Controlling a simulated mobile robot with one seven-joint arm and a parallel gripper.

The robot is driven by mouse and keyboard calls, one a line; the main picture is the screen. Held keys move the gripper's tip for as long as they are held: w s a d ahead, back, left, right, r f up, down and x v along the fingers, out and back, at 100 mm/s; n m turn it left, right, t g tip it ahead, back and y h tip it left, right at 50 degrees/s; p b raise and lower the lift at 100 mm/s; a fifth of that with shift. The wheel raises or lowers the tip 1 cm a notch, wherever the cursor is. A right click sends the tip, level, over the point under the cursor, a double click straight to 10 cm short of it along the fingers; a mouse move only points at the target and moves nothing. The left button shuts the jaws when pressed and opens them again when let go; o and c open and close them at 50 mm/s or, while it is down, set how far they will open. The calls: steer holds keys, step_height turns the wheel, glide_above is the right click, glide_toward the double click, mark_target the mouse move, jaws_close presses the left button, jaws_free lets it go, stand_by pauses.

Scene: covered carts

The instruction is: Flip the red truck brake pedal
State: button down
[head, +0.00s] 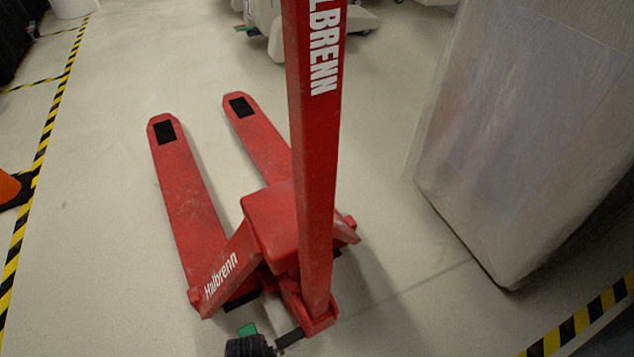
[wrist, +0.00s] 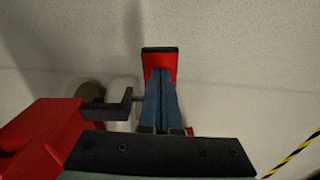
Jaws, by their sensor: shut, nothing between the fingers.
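The red pallet truck (head: 275,225) stands on the floor in the head view, its upright handle column at the front. In the wrist view a red pedal plate with a black edge (wrist: 160,56) shows just beyond my fingertips. My gripper (wrist: 161,72) is shut and empty, its blue fingers pointing at the plate and covering its lower part. I cannot tell whether they touch it. A dark bracket (wrist: 105,107) reaches from the truck's red body (wrist: 40,135) toward the fingers. In the head view the pedal cannot be made out near the dark bracket (head: 290,338).
The truck's two forks (head: 190,190) point away over open floor. A tall covered cart (head: 530,130) stands at the right. Yellow-black floor tape (head: 45,135) runs along the left, with an orange cone (head: 8,187) beside it. White equipment (head: 275,25) stands at the back.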

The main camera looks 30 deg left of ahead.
step_height(320, 180, up, 7)
steer(key=p, duration=0.8)
stand_by(0.5)
